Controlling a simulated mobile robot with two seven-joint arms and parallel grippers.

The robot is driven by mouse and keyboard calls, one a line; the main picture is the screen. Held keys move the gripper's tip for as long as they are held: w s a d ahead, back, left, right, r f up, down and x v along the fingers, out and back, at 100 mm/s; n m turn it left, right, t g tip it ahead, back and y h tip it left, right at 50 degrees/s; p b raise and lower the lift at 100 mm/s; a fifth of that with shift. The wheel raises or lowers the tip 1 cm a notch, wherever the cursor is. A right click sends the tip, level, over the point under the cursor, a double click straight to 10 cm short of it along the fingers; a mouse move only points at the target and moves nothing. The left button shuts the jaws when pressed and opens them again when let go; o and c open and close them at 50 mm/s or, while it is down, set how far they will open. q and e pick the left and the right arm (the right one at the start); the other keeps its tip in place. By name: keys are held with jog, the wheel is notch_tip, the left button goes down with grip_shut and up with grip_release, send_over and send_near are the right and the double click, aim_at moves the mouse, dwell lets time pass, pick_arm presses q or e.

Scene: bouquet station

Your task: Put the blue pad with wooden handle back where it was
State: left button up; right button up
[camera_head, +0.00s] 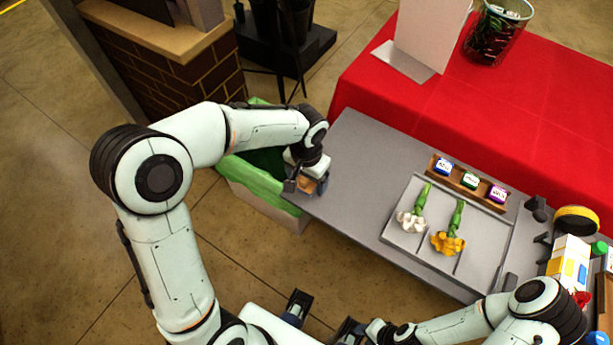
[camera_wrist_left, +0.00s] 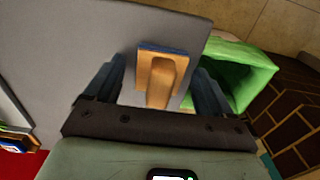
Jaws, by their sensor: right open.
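The blue pad with wooden handle shows in the left wrist view (camera_wrist_left: 163,75), handle toward the camera, blue edge at its far side. It lies at the edge of the grey table (camera_head: 365,160). My left gripper (camera_head: 305,184) is over it in the head view and partly hides it; the handle's tan wood (camera_head: 307,186) shows between the fingers. In the left wrist view the fingers stand apart on either side of the handle, with gaps. My right gripper (camera_head: 322,318) is open and empty at the bottom of the head view, away from the table.
A green-lined bin (camera_head: 262,190) stands beside the table's left end. A grey tray (camera_head: 480,265) holds a white flower (camera_head: 411,221) and a yellow flower (camera_head: 448,242). A wooden rack (camera_head: 440,167) holds small labelled blocks. The table between pad and tray is clear.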

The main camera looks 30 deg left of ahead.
pick_arm(q)
jog(key=shift+r, duration=0.55)
notch_tip(320, 180, up, 11)
jog(key=p, duration=0.1)
jog(key=shift+r+p, duration=0.15)
jog(key=shift+p, duration=0.25)
